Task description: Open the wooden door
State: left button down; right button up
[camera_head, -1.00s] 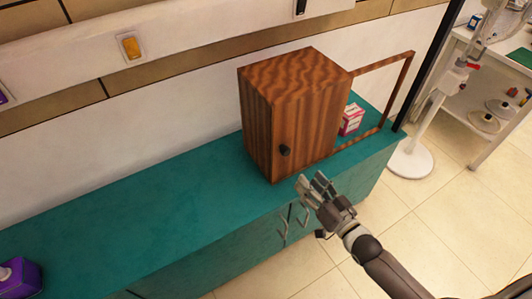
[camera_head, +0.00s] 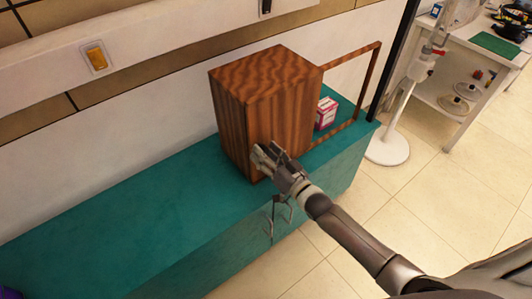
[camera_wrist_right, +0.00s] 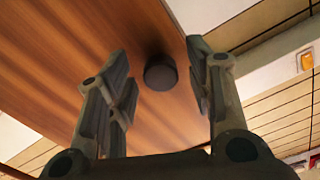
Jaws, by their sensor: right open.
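The wooden door (camera_head: 290,112) is the front of a striped wooden cabinet on the teal counter, and it looks shut. Its round dark knob (camera_wrist_right: 160,73) shows in the right wrist view, between and just beyond the fingertips. In the head view the knob is hidden behind my right gripper (camera_head: 264,156). My right gripper is at the lower left of the door front. It is open, with one finger on each side of the knob in the right wrist view (camera_wrist_right: 160,85), and I see no grip on it. My left gripper is not in view.
The teal counter (camera_head: 120,215) is clear to the left of the cabinet. An open wooden frame (camera_head: 370,85) extends right of the cabinet, with a pink and white box (camera_head: 325,113) by it. A white stand (camera_head: 388,148) is on the floor at the right.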

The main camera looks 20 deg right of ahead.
jog(key=shift+w, duration=0.1)
jog(key=shift+c, duration=0.4)
grip_shut()
